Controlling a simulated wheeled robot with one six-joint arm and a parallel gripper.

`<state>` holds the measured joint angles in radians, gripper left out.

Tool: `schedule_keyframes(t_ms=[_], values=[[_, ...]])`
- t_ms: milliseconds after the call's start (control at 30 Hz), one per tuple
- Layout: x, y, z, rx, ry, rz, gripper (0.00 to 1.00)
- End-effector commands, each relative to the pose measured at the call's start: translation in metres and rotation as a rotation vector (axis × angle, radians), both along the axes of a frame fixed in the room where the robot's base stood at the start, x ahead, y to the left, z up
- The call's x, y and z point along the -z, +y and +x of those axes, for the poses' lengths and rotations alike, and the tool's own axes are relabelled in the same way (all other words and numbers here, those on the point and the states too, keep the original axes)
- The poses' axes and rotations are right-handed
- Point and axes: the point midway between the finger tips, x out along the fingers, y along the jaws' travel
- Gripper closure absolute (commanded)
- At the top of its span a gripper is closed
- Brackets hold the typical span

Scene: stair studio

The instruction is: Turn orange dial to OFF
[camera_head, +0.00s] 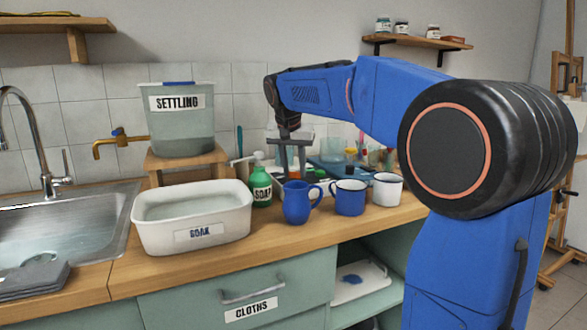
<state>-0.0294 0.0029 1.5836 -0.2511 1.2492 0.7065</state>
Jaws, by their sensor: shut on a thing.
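My gripper (291,168) points down over the back of the counter, behind the blue jug (297,202) and to the right of the green soap bottle (261,187). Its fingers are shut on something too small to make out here. I cannot pick out the orange dial or any OFF mark. The area around the fingertips is small and crowded, and partly hidden by the jug and mugs.
A white SOAK tub (190,240) stands at the front of the counter, left of the jug. A blue mug (348,200) and a white mug (387,191) stand to the right. A SETTLING bin (181,130) sits on a wooden stand behind, near the sink (60,235).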

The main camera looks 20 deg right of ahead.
Motion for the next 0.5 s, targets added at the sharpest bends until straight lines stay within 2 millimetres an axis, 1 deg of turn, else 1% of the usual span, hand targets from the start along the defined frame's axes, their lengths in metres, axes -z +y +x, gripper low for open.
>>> schedule_keyframes(t_ms=[500], values=[[-0.0005,-0.0053,-0.0017,-0.480,-0.002,0.001,0.91]])
